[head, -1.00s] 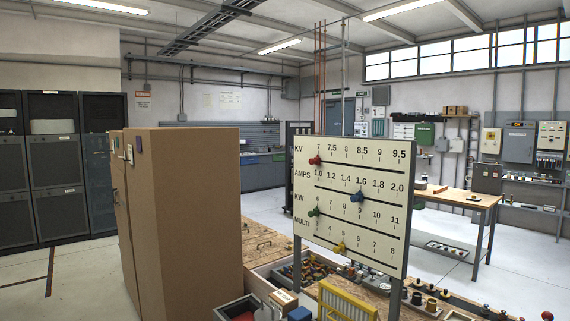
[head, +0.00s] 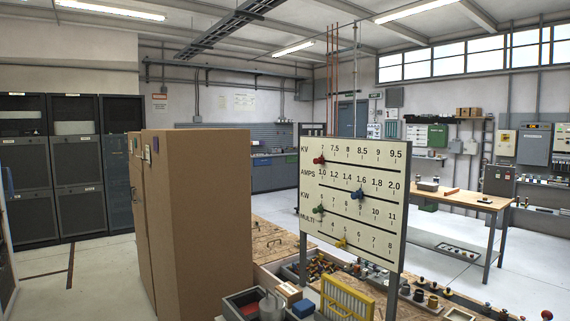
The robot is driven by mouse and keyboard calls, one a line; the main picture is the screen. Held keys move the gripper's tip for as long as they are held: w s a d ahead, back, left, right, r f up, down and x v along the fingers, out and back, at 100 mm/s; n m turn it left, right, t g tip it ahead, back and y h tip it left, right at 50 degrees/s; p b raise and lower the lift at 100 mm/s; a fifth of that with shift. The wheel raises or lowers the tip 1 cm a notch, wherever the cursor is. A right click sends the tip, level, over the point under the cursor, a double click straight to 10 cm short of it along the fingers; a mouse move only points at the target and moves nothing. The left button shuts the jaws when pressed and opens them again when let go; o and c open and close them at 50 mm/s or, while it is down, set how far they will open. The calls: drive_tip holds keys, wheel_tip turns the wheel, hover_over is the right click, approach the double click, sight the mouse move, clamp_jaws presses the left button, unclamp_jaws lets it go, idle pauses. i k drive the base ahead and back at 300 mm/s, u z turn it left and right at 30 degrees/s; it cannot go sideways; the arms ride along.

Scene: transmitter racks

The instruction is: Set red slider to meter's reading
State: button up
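A cream board (head: 376,177) stands on two grey posts, with scale rows marked KV, AMPS, KW and MULTI. The red slider (head: 319,160) is on the top KV row at its left end, by the 7 mark. A blue slider (head: 357,194) is on the AMPS row near 1.6. A green slider (head: 319,209) is at the left end of the KW row. A yellow slider (head: 341,242) is low on the MULTI row, near 5. I cannot make out a meter face or its reading. My gripper is not in view.
A tall brown cabinet (head: 205,215) stands left of the board, with small boxes on its left side. A low bench with bins and loose parts (head: 272,243) runs under the board. A wooden table (head: 462,203) is behind right. The floor (head: 75,285) at left is open.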

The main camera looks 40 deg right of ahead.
sight(321, 159)
drive_tip(key=u, duration=0.1)
drive_tip(key=k, duration=0.2)
drive_tip(key=u, duration=1.65)
drive_tip(key=k, duration=1.4)
drive_tip(key=z, duration=1)
drive_tip(key=i, duration=1.15)
drive_tip(key=z, duration=0.1)
